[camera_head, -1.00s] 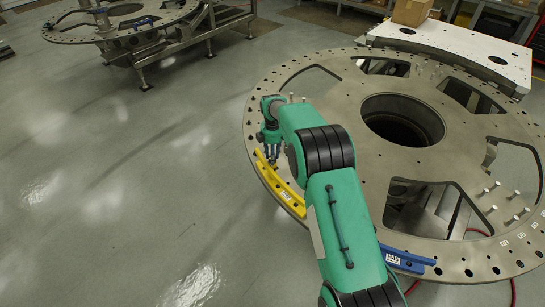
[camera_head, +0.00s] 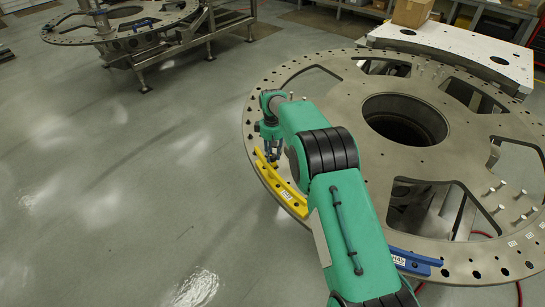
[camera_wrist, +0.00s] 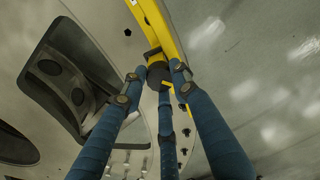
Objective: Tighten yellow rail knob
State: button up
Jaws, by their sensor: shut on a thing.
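The yellow rail (camera_head: 281,186) lies along the left rim of the large round turret plate (camera_head: 345,115). In the wrist view the yellow rail (camera_wrist: 160,28) runs down from the top, and a dark knob (camera_wrist: 158,74) with a small yellow pointer sits at it. My gripper (camera_head: 272,156) is at the far end of the yellow rail, pointing down. In the wrist view my gripper's blue fingers (camera_wrist: 158,82) are closed around the dark knob. The knob is hidden in the head view by my gripper and arm.
A blue rail (camera_head: 412,262) lies on the plate's near edge. Several upright pins (camera_head: 510,200) stand at the right of the plate. The plate has large cutouts and a central hole (camera_head: 405,120). Open floor lies to the left. A second round plate (camera_head: 120,18) stands at the back left.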

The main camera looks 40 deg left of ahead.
aim_at(272, 155)
jog(key=m+b, duration=0.1)
jog(key=m, duration=0.3)
jog(key=shift+m, duration=0.4)
jog(key=m, duration=0.4)
jog(key=shift+b, duration=0.3)
jog(key=o, duration=1.1)
jog(key=shift+o, duration=0.2)
jog(key=shift+r, duration=0.15)
notch_tip(272, 155, up, 12)
jog(key=shift+a, duration=0.1)
